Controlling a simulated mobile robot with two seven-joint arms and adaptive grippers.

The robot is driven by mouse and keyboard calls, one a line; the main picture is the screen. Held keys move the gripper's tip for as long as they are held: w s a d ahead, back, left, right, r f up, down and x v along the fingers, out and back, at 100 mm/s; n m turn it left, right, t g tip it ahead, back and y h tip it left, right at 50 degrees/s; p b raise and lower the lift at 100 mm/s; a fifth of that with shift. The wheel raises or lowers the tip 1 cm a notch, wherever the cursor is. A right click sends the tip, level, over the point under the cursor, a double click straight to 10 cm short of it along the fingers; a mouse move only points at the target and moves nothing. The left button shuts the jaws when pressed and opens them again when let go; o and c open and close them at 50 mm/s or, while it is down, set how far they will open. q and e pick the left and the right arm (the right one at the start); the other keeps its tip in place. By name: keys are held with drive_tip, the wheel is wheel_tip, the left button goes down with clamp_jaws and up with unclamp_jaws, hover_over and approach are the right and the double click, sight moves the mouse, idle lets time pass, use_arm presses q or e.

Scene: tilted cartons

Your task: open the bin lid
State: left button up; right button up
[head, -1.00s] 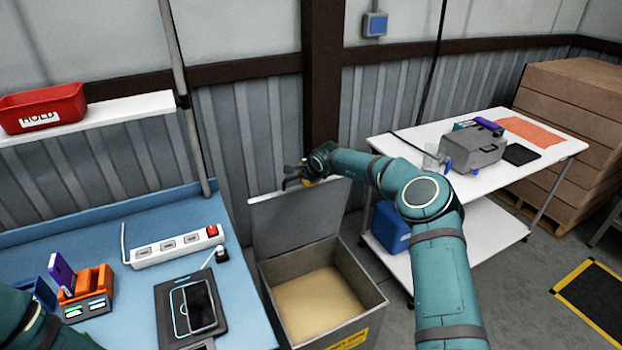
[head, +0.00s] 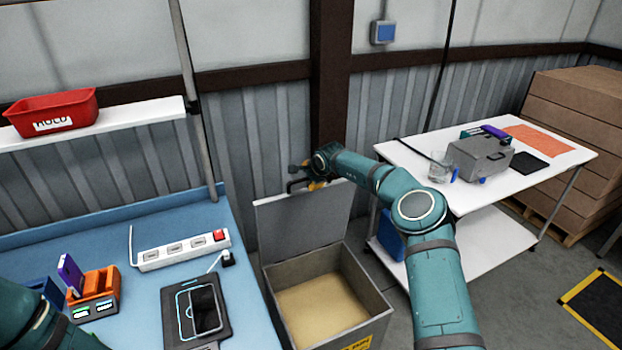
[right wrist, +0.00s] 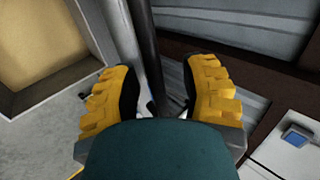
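The bin (head: 385,305) is a grey box on the floor with tan contents inside. Its flat grey lid (head: 300,222) stands raised at the back, near upright. My right gripper (head: 303,184) is at the lid's top edge, partly hidden by its wrist. In the right wrist view its yellow fingers (right wrist: 165,95) are apart, with a dark bar visible beyond the gap. Contact with the lid cannot be told. The bin's inside (right wrist: 45,40) shows at upper left there. My left arm shows at the head view's lower left; its gripper is out of view.
A blue workbench (head: 150,215) stands left of the bin, with a power strip (head: 180,250), an orange holder (head: 95,290) and a dark tablet-like device (head: 195,310). A white table (head: 400,155) stands to the right. A wall and brown post (head: 328,80) are behind the lid.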

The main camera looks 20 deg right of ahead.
drive_tip(key=shift+f, duration=0.25)
drive_tip(key=v, duration=1.2)
drive_tip(key=shift+r, duration=0.1)
